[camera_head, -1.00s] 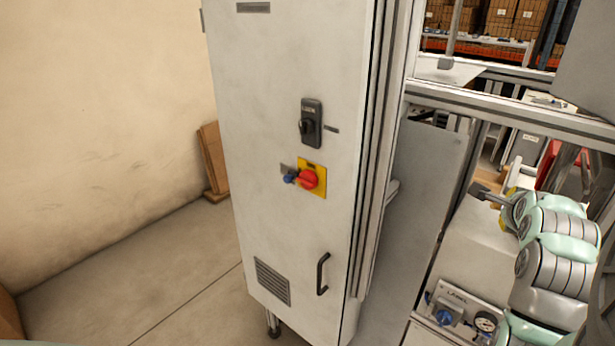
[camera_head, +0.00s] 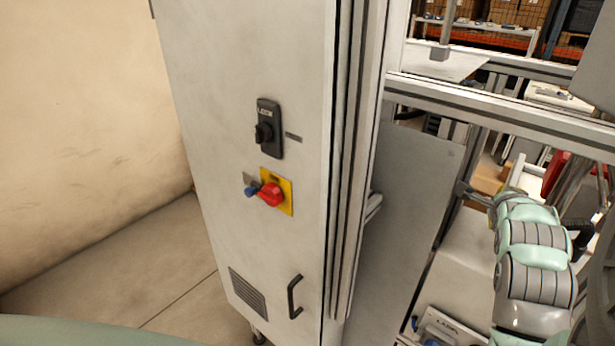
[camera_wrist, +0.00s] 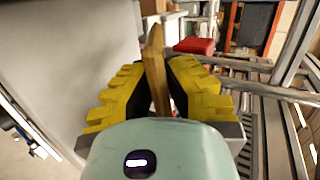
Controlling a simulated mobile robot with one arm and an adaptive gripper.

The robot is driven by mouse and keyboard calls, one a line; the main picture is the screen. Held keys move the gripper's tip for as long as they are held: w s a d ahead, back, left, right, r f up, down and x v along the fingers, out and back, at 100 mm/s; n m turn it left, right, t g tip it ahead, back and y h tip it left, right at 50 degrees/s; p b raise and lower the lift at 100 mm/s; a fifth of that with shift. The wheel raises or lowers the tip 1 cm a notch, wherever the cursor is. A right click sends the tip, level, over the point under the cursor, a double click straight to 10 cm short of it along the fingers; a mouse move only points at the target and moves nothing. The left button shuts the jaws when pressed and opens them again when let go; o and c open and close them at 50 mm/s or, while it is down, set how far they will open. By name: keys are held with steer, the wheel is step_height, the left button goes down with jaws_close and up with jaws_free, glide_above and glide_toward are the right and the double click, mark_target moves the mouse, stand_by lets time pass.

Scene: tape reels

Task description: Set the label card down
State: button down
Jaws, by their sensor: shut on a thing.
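In the wrist view, my gripper (camera_wrist: 157,80) has yellow stepped fingers with dark pads, shut on a thin tan piece (camera_wrist: 155,65). The piece stands edge-on between the fingers and reaches out past them. I take it to be the label card; its face and any print cannot be seen. No surface is seen touching it. In the head view my mint and grey arm is at the right, beside the metal frame; the card cannot be made out there.
A tall pale cabinet (camera_head: 215,130) with a red knob (camera_head: 270,194) and a black handle (camera_head: 294,297) fills the middle. A metal frame rail (camera_head: 480,108) crosses at the right, close to my arm. A red thing (camera_wrist: 194,45) lies beyond the gripper. Floor at lower left is clear.

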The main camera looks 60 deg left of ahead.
step_height(320, 180, down, 6)
steer(key=b, duration=0.3)
steer(key=shift+r, duration=0.1)
steer(key=c, duration=1.3)
jaws_free()
steer(key=p+v, duration=0.1)
steer(key=v, duration=0.5)
steer(key=shift+s+d+r+p, duration=0.1)
steer(key=shift+s+r+p, duration=0.1)
steer(key=shift+p, duration=0.1)
steer(key=shift+s+d+r+p, duration=0.25)
steer(key=shift+s+d+p, duration=0.1)
steer(key=shift+s, duration=0.25)
